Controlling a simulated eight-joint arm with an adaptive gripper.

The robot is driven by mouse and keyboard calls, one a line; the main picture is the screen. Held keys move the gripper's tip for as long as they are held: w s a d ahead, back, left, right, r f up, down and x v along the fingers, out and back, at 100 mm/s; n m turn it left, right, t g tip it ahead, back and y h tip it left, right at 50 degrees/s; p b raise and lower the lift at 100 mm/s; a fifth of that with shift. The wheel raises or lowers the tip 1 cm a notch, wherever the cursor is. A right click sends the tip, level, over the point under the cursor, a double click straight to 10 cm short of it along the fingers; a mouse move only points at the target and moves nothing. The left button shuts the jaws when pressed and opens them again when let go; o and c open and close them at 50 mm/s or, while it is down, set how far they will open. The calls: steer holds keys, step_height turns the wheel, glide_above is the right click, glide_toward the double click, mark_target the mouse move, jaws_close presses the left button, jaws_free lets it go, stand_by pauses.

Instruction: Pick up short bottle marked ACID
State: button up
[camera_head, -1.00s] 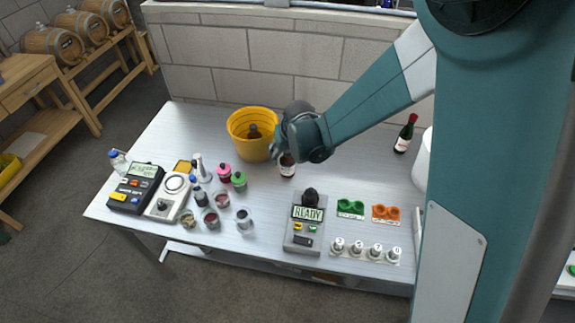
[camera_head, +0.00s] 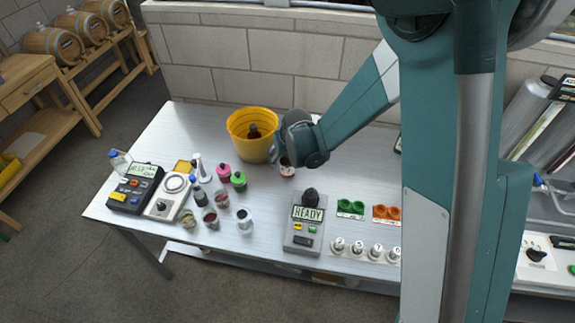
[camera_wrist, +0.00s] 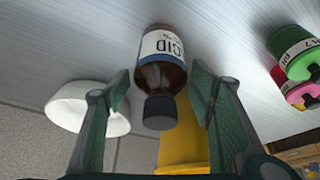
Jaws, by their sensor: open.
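The short bottle marked ACID (camera_wrist: 162,72) is brown glass with a dark cap and a white label with a blue band. In the wrist view it stands between the two fingers of my gripper (camera_wrist: 160,100), which is open, with a gap on both sides. In the head view the bottle (camera_head: 287,170) stands on the metal table, its upper part hidden by my gripper (camera_head: 280,152).
A yellow bucket (camera_head: 240,136) holding a dark bottle stands just left of my gripper. Pink (camera_head: 223,172) and green (camera_head: 239,181) capped bottles stand nearby. A grey READY device (camera_head: 305,232) is in front.

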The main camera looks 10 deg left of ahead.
steer(key=c, duration=1.3)
steer(key=shift+r, duration=0.15)
steer(key=shift+r+p, duration=0.4)
steer(key=shift+r, duration=4.5)
